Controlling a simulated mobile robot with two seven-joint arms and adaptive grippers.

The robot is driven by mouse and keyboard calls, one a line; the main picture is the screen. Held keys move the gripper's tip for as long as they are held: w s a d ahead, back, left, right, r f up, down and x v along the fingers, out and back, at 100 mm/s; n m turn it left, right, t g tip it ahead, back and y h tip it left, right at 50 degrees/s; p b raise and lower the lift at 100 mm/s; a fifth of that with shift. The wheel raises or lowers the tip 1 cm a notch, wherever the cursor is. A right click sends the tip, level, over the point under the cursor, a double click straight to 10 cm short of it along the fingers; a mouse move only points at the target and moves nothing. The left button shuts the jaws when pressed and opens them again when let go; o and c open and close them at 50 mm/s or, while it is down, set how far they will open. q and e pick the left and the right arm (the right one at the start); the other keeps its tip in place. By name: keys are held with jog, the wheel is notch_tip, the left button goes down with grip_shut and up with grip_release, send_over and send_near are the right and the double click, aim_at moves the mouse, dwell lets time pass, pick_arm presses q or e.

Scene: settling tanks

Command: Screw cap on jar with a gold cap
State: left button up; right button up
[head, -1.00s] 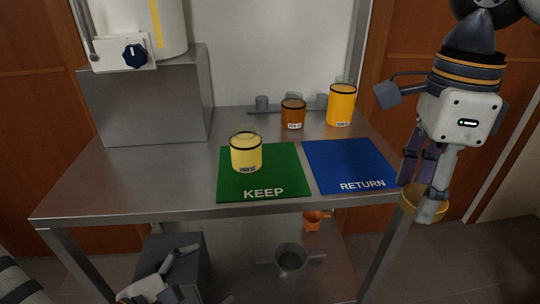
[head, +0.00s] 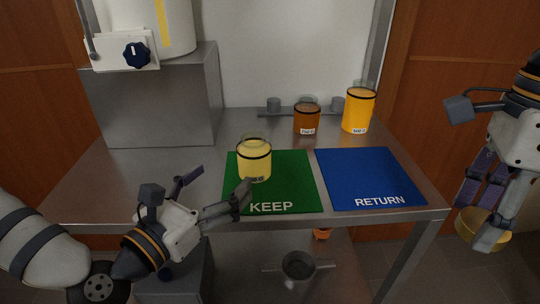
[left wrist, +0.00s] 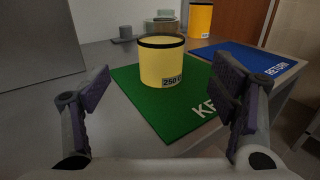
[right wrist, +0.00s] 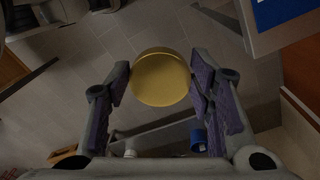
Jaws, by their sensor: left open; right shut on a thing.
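The jar (head: 254,165), clear glass with yellow contents, a black band and a 250 label, stands upright and uncapped on the green KEEP mat (head: 300,190). In the left wrist view the jar (left wrist: 162,65) is ahead, between the open fingers and apart from them. My left gripper (head: 221,183) is open and empty, just left of the jar at the table's front. My right gripper (head: 480,212) is shut on the gold cap (head: 470,230), off the table's right side. The right wrist view shows the round cap (right wrist: 160,78) between the fingers.
A blue RETURN mat (head: 368,175) lies empty on the right. An orange-brown jar (head: 307,120) and a taller orange jar (head: 358,110) stand behind, near a low rack (head: 272,106). A grey metal block (head: 160,110) fills the back left. A dark funnel-like vessel (head: 299,266) is below the table.

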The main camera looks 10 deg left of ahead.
aim_at(244, 160)
pick_arm(q)
jog(key=w+b, duration=0.1)
jog(key=w+d+b, duration=0.1)
jog(key=w, duration=0.1)
jog(key=w+f+b, duration=0.1)
jog(key=shift+w+d+f, duration=0.1)
jog(key=shift+w+d, duration=0.05)
jog(key=shift+d, duration=0.05)
jog(key=shift+w+d+r, duration=0.15)
jog(key=shift+w+r, duration=0.05)
jog(key=shift+w, duration=0.3)
jog(key=shift+w+d+r, duration=0.15)
jog(key=shift+w+r, duration=0.05)
jog(key=shift+w, duration=0.25)
jog(key=shift+r, duration=0.1)
pick_arm(e)
notch_tip(244, 160, down, 8)
jog(key=g, duration=0.1)
jog(key=shift+w+r+g, duration=0.15)
jog(key=shift+w+g, duration=0.15)
jog(key=shift+w, duration=0.15)
pick_arm(q)
jog(key=shift+w, duration=0.1)
jog(key=shift+w+d, duration=0.15)
jog(key=shift+w, duration=0.2)
jog(key=x, duration=0.4)
jog(key=shift+w+d, duration=0.1)
jog(key=shift+w, duration=0.1)
pick_arm(e)
jog(key=shift+r, duration=0.2)
